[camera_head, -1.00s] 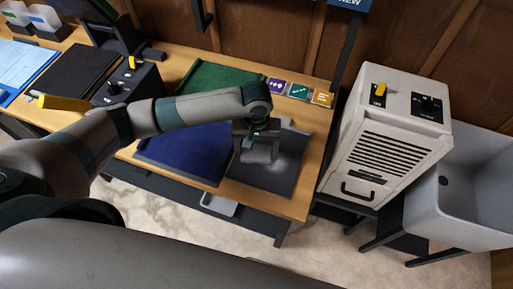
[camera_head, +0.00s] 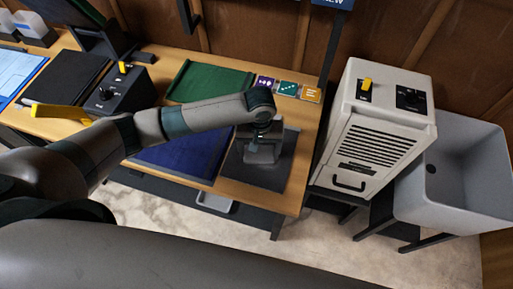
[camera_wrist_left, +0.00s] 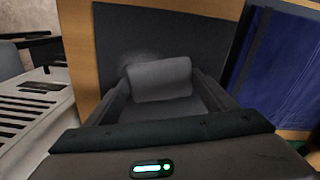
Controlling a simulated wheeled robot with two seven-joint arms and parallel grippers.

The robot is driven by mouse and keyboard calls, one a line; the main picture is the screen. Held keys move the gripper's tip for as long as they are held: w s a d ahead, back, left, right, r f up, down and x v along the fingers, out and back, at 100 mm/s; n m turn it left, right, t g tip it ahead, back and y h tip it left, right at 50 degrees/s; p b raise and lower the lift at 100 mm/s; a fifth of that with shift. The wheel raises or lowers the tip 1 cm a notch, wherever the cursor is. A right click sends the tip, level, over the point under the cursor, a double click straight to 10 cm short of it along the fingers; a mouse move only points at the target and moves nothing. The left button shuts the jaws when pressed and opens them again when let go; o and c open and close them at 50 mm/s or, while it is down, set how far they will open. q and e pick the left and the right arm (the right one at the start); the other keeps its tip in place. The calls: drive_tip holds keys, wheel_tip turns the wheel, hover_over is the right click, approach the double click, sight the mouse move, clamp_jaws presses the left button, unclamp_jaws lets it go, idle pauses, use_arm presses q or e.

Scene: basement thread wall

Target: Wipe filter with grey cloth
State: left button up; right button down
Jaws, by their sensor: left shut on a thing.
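The filter (camera_head: 262,177) is a flat dark grey panel lying at the right end of the wooden table; it also shows in the left wrist view (camera_wrist_left: 205,38). My left gripper (camera_head: 262,146) is over it, shut on the grey cloth (camera_head: 262,157). In the left wrist view the cloth (camera_wrist_left: 160,79) is a folded, lighter grey pad between the two fingers. It is down at the filter's surface or just above it; I cannot tell if it touches. A faint pale smudge shows on the filter beside the cloth. My right gripper is not in view.
A blue panel (camera_head: 180,155) lies left of the filter, and a green one (camera_head: 208,82) behind. Small coloured cards (camera_head: 288,89) lie at the back edge. A beige vented machine (camera_head: 382,130) and a grey sink (camera_head: 465,180) stand to the right, close to the table.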

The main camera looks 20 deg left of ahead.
sight(270, 157)
use_arm(q)
drive_tip(key=shift+d+p, duration=0.6)
drive_tip(key=shift+d, duration=0.2)
drive_tip(key=shift+s+d+f+p, duration=0.15)
drive_tip(key=shift+d+p, duration=0.3)
drive_tip(key=shift+d, duration=0.5)
drive_tip(key=shift+f, duration=0.1)
drive_tip(key=shift+s+d, duration=0.1)
drive_tip(key=shift+d+p, duration=0.65)
drive_tip(key=shift+d, duration=0.1)
drive_tip(key=shift+d+p, duration=0.45)
drive_tip(key=shift+d, duration=0.5)
